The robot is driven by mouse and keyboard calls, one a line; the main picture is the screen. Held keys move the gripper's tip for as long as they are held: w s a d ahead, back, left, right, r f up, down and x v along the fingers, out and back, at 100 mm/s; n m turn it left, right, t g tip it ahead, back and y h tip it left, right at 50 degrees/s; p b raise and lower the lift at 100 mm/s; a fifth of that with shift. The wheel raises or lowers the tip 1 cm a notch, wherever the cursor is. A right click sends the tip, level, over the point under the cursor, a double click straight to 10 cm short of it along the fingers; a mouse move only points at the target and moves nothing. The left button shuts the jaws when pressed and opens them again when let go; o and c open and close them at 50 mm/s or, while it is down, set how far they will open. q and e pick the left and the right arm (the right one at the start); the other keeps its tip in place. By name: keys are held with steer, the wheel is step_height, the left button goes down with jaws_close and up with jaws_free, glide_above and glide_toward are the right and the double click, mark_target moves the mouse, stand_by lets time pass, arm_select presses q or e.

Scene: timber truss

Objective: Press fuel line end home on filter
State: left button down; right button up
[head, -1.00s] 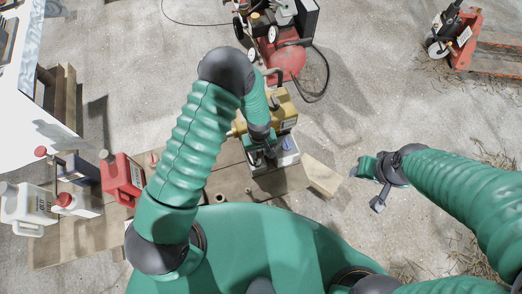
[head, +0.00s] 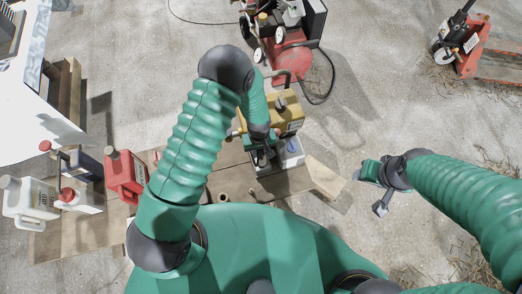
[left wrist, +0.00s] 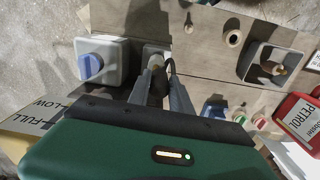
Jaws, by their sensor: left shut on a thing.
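My left gripper (head: 262,158) is over the wooden board, beside the yellow machine (head: 287,113). In the left wrist view its two fingers (left wrist: 158,92) are closed around a dark piece, likely the fuel line end (left wrist: 157,88). A pale cylindrical part (left wrist: 155,62), perhaps the filter, shows just beyond the fingertips, in front of a small grey block. A thin black line curves beside the right finger. I cannot tell whether the dark piece is fully seated. My right gripper (head: 369,171) is out over the floor, away from the board; its jaws are too small to read.
A pale box with a blue knob (left wrist: 91,66) stands close left of the fingers. The wooden board (head: 234,181) carries small rings and a square tray (left wrist: 270,64). A red petrol can (head: 125,175) and other containers stand left. A red compressor (head: 284,57) is behind.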

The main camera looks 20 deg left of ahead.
arm_select(q)
steer(key=shift+f, duration=0.4)
steer(key=shift+d+r, duration=0.2)
steer(key=shift+r, duration=0.35)
steer(key=shift+a, duration=0.15)
steer(key=shift+d, duration=0.5)
